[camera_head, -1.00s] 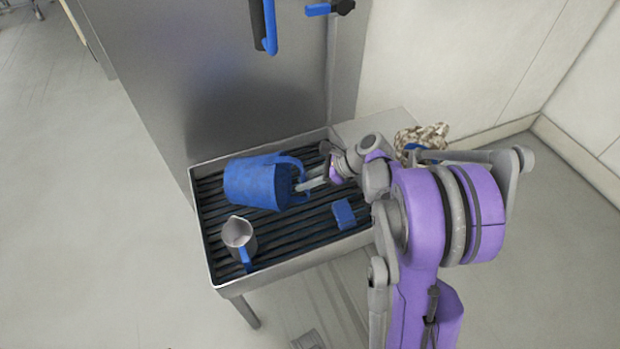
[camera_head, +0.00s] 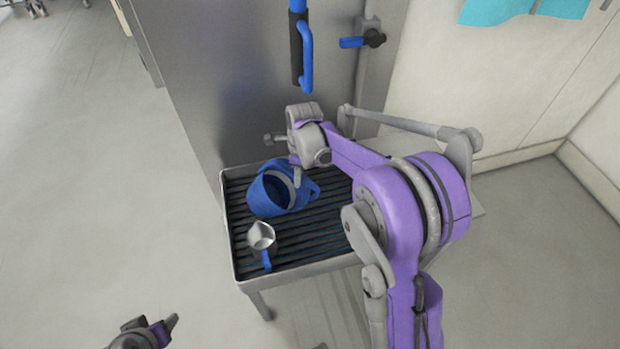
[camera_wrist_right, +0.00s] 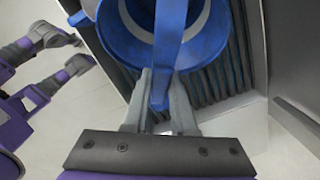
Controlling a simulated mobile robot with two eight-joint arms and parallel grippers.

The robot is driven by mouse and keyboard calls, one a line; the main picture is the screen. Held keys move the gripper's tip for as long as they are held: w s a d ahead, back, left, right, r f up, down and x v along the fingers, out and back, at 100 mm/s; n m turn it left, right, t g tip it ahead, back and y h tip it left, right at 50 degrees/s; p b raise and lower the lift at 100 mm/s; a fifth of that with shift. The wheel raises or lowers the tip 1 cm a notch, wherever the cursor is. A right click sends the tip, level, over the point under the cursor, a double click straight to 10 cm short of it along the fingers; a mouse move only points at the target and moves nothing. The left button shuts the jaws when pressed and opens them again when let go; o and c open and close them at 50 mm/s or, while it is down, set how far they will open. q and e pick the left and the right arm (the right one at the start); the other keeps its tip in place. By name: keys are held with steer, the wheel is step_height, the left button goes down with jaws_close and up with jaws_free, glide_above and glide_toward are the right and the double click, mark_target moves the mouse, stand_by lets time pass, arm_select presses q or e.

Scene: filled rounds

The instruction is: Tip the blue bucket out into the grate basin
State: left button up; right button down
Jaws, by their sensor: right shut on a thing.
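The blue bucket (camera_head: 262,190) is over the grate basin (camera_head: 238,262), tilted with its round mouth toward the head camera. I cannot tell whether it touches the grate, or what is inside. My right gripper (camera_head: 296,177) is at the bucket's handle side. In the right wrist view, its two fingers (camera_wrist_right: 160,88) are shut on the blue handle (camera_wrist_right: 166,65), with the bucket (camera_wrist_right: 124,30) just beyond. My left gripper (camera_head: 168,328) is partly in view at the lower left, away from the basin; its jaws do not show clearly.
A grey cabinet (camera_head: 215,90) with a blue-black door handle (camera_head: 304,58) rises behind. Another blue lever (camera_head: 354,42) is at its right. The floor to the left is open.

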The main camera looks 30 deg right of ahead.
steer(key=w+a+r+g+h, duration=0.1)
steer(key=r, duration=0.1)
steer(key=w+a+r+g+h+p, duration=0.1)
steer(key=r, duration=0.1)
steer(key=w+a+r+g+h+p, duration=0.1)
steer(key=r+g+h, duration=0.1)
steer(key=shift+w+a+r, duration=0.2)
steer(key=shift+w+a, duration=0.1)
steer(key=shift+a, duration=0.1)
arm_select(q)
steer(key=shift+w+r, duration=0.35)
steer(key=shift+r, duration=0.55)
steer(key=shift+w+r, duration=0.35)
steer(key=shift+r, duration=0.5)
arm_select(e)
steer(key=shift+w+a+r+g+h, duration=0.35)
steer(key=shift+r+g+h, duration=0.3)
steer(key=shift+g+h, duration=0.05)
arm_select(q)
steer(key=shift+t, duration=0.4)
steer(key=w+r+p, duration=0.2)
steer(key=r, duration=0.1)
steer(key=shift+w+r+p, duration=0.1)
steer(key=shift+r+p, duration=0.2)
arm_select(e)
step_height(320, 180, up, 7)
